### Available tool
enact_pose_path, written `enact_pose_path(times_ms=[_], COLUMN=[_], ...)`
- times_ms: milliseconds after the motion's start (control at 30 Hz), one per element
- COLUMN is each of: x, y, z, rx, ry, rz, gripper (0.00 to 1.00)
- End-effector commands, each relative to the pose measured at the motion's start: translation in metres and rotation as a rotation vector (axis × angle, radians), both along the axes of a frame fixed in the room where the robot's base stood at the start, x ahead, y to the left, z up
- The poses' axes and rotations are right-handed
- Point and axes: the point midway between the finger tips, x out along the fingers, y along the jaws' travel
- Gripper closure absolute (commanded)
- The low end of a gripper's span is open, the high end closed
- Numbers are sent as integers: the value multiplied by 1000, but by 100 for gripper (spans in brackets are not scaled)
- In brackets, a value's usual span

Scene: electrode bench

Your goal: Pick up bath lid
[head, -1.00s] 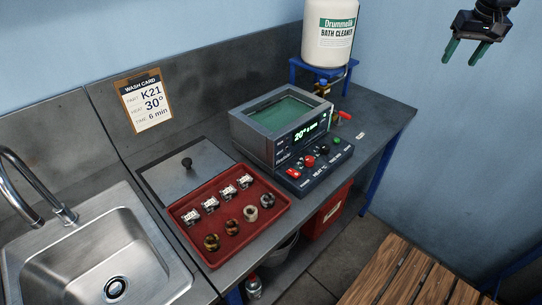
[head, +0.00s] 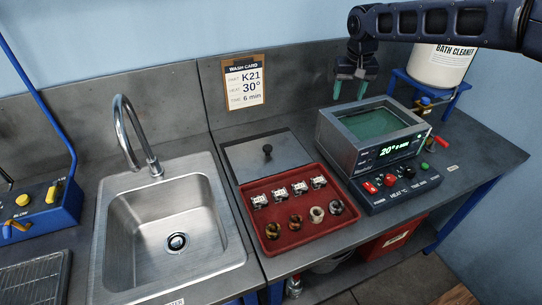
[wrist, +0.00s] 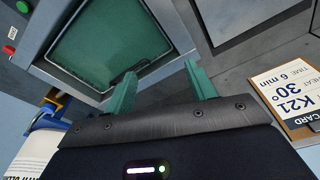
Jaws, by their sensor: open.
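The bath lid (head: 288,151) is a flat grey plate with a black knob (head: 267,150). It lies on the bench behind the red tray, left of the bath. The tray covers or adjoins its front edge. Part of a grey plate, probably the lid, shows at the top of the wrist view (wrist: 232,18). The bath (head: 340,133) is open, with green liquid inside. My gripper (head: 349,96) is open and empty, pointing down above the back left of the bath, to the right of the lid and higher. Its green fingers also show in the wrist view (wrist: 160,88).
The red tray (head: 262,240) holds several small parts in front of the lid. A wash card (head: 243,82) leans on the back wall. The sink (head: 120,270) and tap (head: 125,115) stand left. The bath cleaner bottle (head: 440,65) stands at the back right.

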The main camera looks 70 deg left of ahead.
Motion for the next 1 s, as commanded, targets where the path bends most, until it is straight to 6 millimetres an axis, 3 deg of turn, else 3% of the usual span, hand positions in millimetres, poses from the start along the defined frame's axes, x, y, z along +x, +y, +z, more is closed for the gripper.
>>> enact_pose_path(times_ms=[33,200,300,400,567,767,1000], x=[-35,-131,-178,-211,-234,-235,-234], y=[15,49,59,64,67,69,73], z=[-16,-59,-80,-95,-106,-122,-155], rx=[-8,-23,-31,-37,-41,-42,-42], ry=[4,10,13,14,15,15,15], rz=[33,112,147,170,186,187,187], gripper=[44,44,44,44,44,44,44])
